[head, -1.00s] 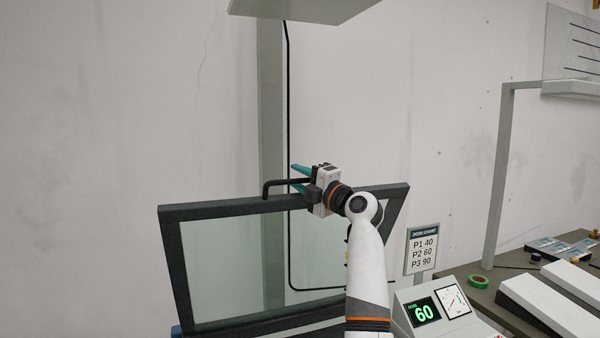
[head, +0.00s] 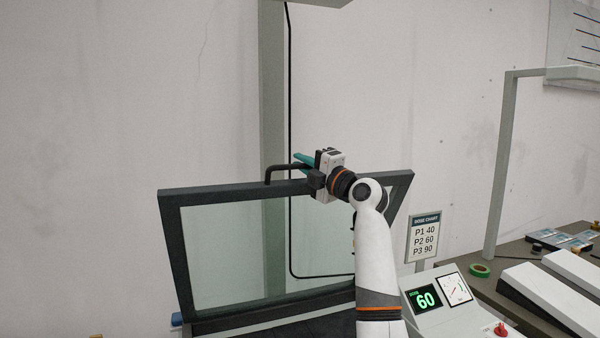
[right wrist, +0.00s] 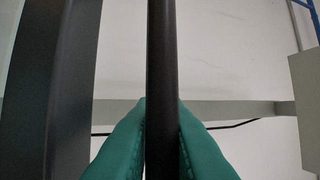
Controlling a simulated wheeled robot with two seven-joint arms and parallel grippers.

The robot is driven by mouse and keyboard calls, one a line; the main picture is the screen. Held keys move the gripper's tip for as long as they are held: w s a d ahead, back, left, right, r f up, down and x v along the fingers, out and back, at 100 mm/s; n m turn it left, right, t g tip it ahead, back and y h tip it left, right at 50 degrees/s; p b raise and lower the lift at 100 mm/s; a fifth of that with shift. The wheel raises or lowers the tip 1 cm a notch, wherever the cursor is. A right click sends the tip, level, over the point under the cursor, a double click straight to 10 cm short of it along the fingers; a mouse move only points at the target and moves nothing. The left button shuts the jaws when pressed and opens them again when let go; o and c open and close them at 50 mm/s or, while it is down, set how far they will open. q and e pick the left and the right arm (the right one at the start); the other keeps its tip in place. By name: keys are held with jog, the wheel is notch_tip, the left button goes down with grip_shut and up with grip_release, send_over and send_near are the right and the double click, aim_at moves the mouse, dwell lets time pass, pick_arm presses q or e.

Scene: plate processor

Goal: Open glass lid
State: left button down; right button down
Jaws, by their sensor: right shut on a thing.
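The glass lid (head: 240,245) is a clear pane in a dark frame, standing raised and tilted in the head view. A black bar handle (head: 283,168) is fixed along its top edge. My right gripper (head: 305,165) is at the handle with its teal fingers. In the right wrist view the teal fingers (right wrist: 162,140) press on both sides of the dark handle bar (right wrist: 162,60), so the gripper is shut on it. The dark lid frame (right wrist: 50,90) shows at the left there. My arm hides part of the lid's right side. My left gripper is out of view.
A control panel with a green 60 display (head: 425,299) and a red knob (head: 501,329) stands at the lower right. A dose chart sign (head: 424,236) is behind it. A bench with green tape (head: 480,271) lies further right. A grey post (head: 272,100) stands behind the lid.

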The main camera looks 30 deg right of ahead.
jog(key=s+a+f+n+t+b, duration=0.1)
jog(key=s+f+b, duration=0.3)
jog(key=s+b, duration=0.4)
jog(key=shift+a+f+y+b, duration=0.15)
jog(key=shift+a+y+b, duration=0.25)
jog(key=shift+b, duration=0.75)
